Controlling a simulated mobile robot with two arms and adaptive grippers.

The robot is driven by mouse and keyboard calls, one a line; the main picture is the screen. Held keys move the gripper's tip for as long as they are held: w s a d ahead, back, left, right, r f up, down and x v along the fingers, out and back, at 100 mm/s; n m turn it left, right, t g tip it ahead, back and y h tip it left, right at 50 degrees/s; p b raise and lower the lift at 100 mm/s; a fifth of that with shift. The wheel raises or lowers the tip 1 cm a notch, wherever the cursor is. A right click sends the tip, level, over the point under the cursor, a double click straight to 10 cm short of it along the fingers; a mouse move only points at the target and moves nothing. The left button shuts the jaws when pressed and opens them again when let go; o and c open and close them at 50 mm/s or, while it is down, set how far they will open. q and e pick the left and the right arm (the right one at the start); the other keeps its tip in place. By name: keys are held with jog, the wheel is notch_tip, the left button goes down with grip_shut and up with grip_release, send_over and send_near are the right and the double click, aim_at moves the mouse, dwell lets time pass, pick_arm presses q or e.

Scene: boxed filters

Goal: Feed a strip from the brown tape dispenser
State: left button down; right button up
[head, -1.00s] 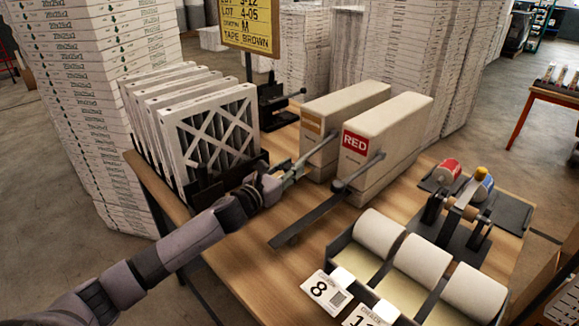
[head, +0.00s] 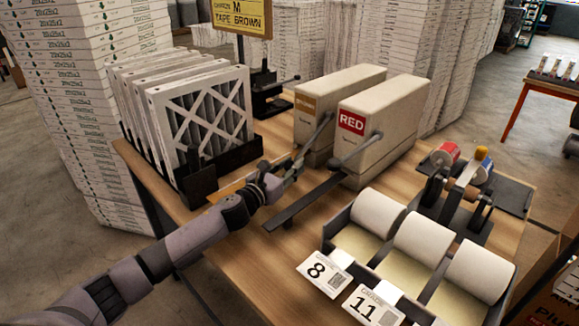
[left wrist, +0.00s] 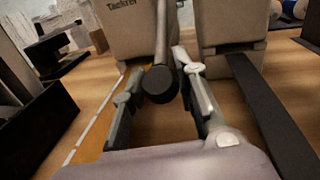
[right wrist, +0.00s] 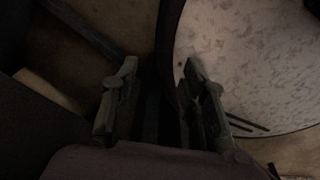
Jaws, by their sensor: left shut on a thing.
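The brown tape dispenser (head: 340,88) is a beige box with a brown label, beside the RED dispenser (head: 385,115). Its side lever (head: 319,133) slopes down toward me. My left gripper (head: 292,168) is shut on the lever's end; the left wrist view shows the dark round knob (left wrist: 159,84) between its fingers (left wrist: 165,100). A brown strip (head: 228,187) lies out in front of the brown dispenser, partly hidden by my arm; it also shows in the left wrist view (left wrist: 99,132). My right gripper (right wrist: 158,90) is open and empty, outside the head view.
Framed filters (head: 205,110) stand in a black rack at the left. A sign (head: 241,16) reads "TAPE BROWN". Rolls of labels (head: 420,240) and a small tape holder (head: 465,190) stand at the right. The RED dispenser's dark chute (head: 305,200) lies close to my left gripper.

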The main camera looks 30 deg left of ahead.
pick_arm(q)
jog(key=shift+f, duration=0.3)
jog(key=c, duration=1.6)
grip_release()
jog(key=shift+d, duration=0.1)
jog(key=shift+o, duration=1.2)
jog(key=shift+w, duration=0.15)
jog(key=shift+o, duration=0.6)
jog(key=shift+r, duration=0.2)
jog(key=shift+s, duration=0.2)
jog(key=s, duration=0.4)
jog(key=s+a, duration=0.1)
jog(key=s, duration=0.2)
jog(key=s+a, duration=0.1)
jog(key=s, duration=0.3)
jog(key=shift+s+a, duration=0.1)
jog(key=shift+s, duration=0.2)
jog(key=shift+c, duration=0.2)
